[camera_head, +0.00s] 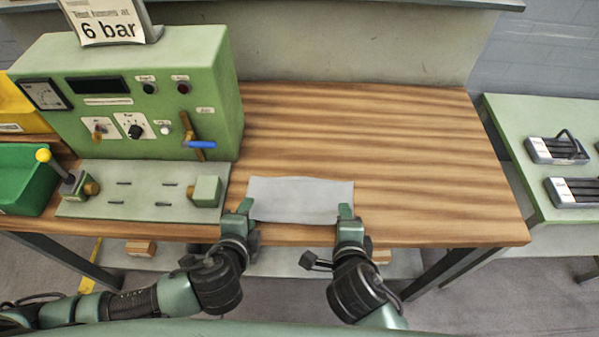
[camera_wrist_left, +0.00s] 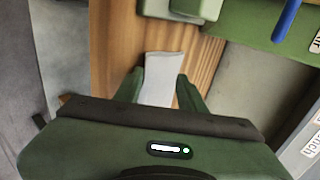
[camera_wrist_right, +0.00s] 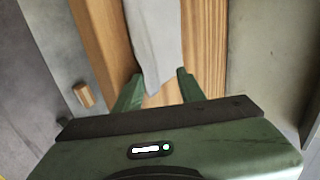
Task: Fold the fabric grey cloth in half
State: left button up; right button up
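The grey cloth (camera_head: 300,200) lies flat as a light rectangle near the front edge of the wooden table. My left gripper (camera_head: 246,214) is at the cloth's left end. In the left wrist view its fingers stand apart, with the cloth (camera_wrist_left: 162,70) reaching between them. My right gripper (camera_head: 346,212) is at the cloth's front right corner. In the right wrist view its fingers are also apart, and the cloth's end (camera_wrist_right: 155,50) lies between them. Neither gripper is visibly closed on the cloth.
A green test box (camera_head: 130,100) with knobs and a blue-handled valve stands at the back left, its base plate (camera_head: 130,190) left of the cloth. The wooden tabletop (camera_head: 430,170) is clear to the right. A green side table (camera_head: 520,120) holds dark devices.

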pick_arm(q)
notch_tip(320, 180, up, 9)
jog(key=s, duration=0.2)
pick_arm(e)
notch_tip(320, 180, up, 9)
jog(key=s, duration=0.2)
